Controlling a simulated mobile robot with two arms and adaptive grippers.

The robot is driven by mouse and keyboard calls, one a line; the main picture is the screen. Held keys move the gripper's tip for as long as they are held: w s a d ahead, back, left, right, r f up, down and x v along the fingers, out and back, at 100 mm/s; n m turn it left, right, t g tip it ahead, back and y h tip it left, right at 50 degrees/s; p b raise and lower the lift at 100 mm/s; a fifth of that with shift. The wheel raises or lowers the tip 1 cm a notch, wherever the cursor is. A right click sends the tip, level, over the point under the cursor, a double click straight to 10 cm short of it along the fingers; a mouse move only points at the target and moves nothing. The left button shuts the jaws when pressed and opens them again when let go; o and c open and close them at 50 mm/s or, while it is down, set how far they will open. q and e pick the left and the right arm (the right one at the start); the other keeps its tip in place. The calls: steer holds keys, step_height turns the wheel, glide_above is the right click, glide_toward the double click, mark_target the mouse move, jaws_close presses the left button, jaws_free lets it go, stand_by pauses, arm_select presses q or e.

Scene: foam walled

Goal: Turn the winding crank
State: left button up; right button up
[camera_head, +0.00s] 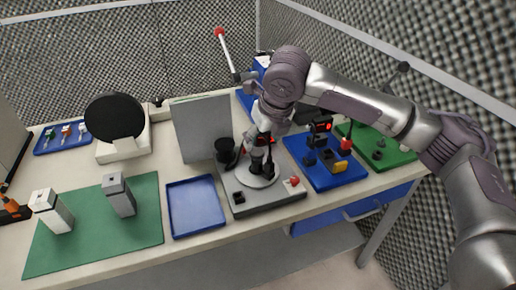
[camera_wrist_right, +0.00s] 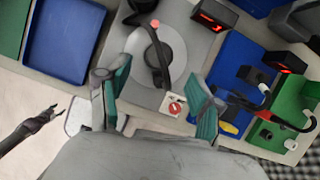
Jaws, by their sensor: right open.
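The winding crank (camera_wrist_right: 160,55) is a black arm with a red tip on a grey round disc in the right wrist view. Its grey base (camera_head: 238,205) stands near the table's front edge in the head view, where my gripper hides much of the crank. My right gripper (camera_head: 262,168) is over the disc. In the right wrist view its fingers (camera_wrist_right: 158,97) are spread on either side of the crank's near end, with a gap on both sides. Contact cannot be told. A dark slim arm, likely my left one, shows at the left of that view.
A blue tray (camera_head: 195,207) and a green mat (camera_head: 90,245) with two grey blocks lie left of the base. A grey upright panel (camera_head: 202,130) stands behind it. A blue board (camera_head: 335,177) with a red display is close on the right, with a green board (camera_head: 388,157) beyond.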

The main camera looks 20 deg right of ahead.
mark_target(257, 152)
steer(key=x, duration=0.4)
steer(key=shift+f, duration=0.2)
steer(key=shift+w+f, duration=0.2)
steer(key=shift+f, duration=0.15)
steer(key=shift+w+f, duration=0.15)
steer(key=shift+f, duration=0.15)
steer(key=shift+c, duration=0.4)
steer(key=c, duration=1)
arm_select(q)
steer(key=shift+w+d+r, duration=0.1)
steer(key=shift+w+r, duration=0.05)
steer(key=shift+w, duration=1.1)
arm_select(e)
steer(key=shift+r, duration=0.1)
steer(key=shift+c, duration=0.2)
